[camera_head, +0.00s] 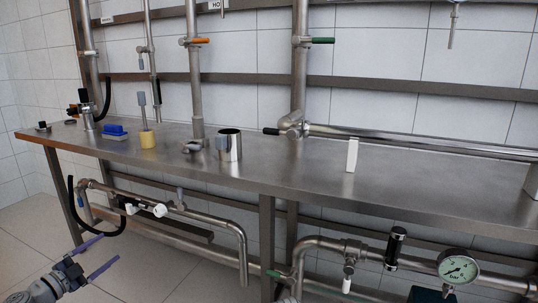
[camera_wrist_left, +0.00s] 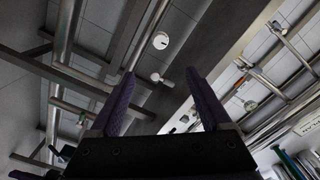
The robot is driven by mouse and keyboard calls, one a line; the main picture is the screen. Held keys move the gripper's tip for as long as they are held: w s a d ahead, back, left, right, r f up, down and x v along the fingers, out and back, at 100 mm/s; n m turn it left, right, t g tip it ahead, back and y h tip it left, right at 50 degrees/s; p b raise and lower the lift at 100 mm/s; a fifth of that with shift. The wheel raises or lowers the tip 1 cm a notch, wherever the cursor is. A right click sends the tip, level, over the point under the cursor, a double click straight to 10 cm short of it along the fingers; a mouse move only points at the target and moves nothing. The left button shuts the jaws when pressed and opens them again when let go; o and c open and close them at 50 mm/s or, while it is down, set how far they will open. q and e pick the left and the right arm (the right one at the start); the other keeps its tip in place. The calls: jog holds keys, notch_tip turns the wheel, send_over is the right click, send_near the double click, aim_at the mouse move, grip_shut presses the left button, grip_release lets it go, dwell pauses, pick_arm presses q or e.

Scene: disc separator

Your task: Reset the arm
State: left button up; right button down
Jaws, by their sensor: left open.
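My left gripper (camera_head: 92,257) is at the lower left of the head view, in front of and below the steel table. Its two purple fingers are spread apart with nothing between them. In the left wrist view the open fingers (camera_wrist_left: 150,100) point up toward pipes and the table's underside. My left arm's wrist shows at the bottom left corner of the head view. My right gripper does not show in the head view.
The steel table (camera_head: 300,185) holds a metal cup (camera_head: 229,146), a blue block (camera_head: 115,130), a yellow-based brush (camera_head: 147,138) and a white upright block (camera_head: 352,155). Pipes with a black hose (camera_head: 98,232) and a pressure gauge (camera_head: 458,268) run below. Floor at left is clear.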

pick_arm(q)
jog(key=d+f+n+g+h+p, duration=0.1)
jog(key=d+f+g+p, duration=0.3)
jog(key=d, duration=0.9)
jog(key=d+f+n+g+h+p, duration=0.1)
jog(key=d+f+g, duration=0.3)
jog(key=d, duration=0.8)
jog(key=s+d+f+n+g+y+p, duration=0.3)
jog(key=s+d+n+g+y+p, duration=0.45)
jog(key=s+d, duration=0.9)
notch_tip(320, 180, up, 39)
jog(key=s+n+g+y+p, duration=0.1)
jog(key=s+n+y+p, duration=0.1)
jog(key=p, duration=3.5)
jog(key=shift+a+r+y, duration=0.15)
jog(key=shift+a+y, duration=0.2)
